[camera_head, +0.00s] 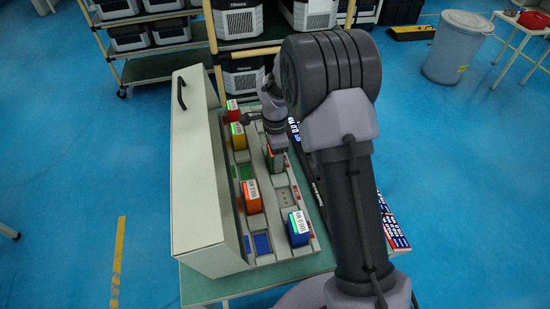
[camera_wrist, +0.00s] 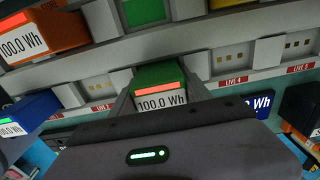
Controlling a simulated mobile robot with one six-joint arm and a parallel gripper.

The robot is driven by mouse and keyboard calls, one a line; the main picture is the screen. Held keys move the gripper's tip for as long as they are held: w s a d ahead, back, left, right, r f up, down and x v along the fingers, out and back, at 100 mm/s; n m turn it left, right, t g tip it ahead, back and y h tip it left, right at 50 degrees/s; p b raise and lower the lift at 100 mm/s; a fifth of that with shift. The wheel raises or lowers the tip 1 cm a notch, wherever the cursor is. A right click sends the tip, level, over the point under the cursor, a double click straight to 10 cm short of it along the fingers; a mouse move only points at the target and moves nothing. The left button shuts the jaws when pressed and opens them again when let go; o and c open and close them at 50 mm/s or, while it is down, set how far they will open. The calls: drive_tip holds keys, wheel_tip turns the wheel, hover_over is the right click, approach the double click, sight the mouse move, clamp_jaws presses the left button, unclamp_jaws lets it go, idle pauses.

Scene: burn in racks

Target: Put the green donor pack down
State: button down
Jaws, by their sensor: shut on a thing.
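The green donor pack (camera_wrist: 160,76) is between the fingers of my gripper (camera_wrist: 160,92) in the wrist view. Its white label reads 100.0 Wh, and a red bar is lit above the label. In the head view the green pack (camera_head: 273,160) is at the rack's right-hand row, below my gripper (camera_head: 274,148). The pack is at a bay in the row with the LIVE labels, left of LIVE 4 in the wrist view. My gripper hides its lower part, so I cannot tell whether it is seated. A green-floored bay (camera_wrist: 143,11) in the other row is empty.
An orange pack (camera_head: 251,198), a yellow pack (camera_head: 238,136) and a red pack (camera_head: 232,111) stand in the left row. A blue pack (camera_head: 298,228) stands in the right row. A tall pale panel (camera_head: 196,175) with a black handle borders the rack's left side.

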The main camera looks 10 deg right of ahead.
wheel_tip(320, 180, up, 10)
drive_tip(key=p, duration=0.4)
drive_tip(key=s+f+n, duration=0.1)
drive_tip(key=s+n, duration=1.1)
drive_tip(key=n, duration=0.6)
wheel_tip(320, 180, up, 7)
drive_tip(key=p, duration=0.5)
wheel_tip(320, 180, down, 7)
drive_tip(key=b, duration=0.5)
drive_tip(key=shift+r+p, duration=2.6)
drive_tip(key=shift+r, duration=0.8)
wheel_tip(320, 180, down, 7)
drive_tip(key=b, duration=0.5)
drive_tip(key=shift+w, duration=0.15)
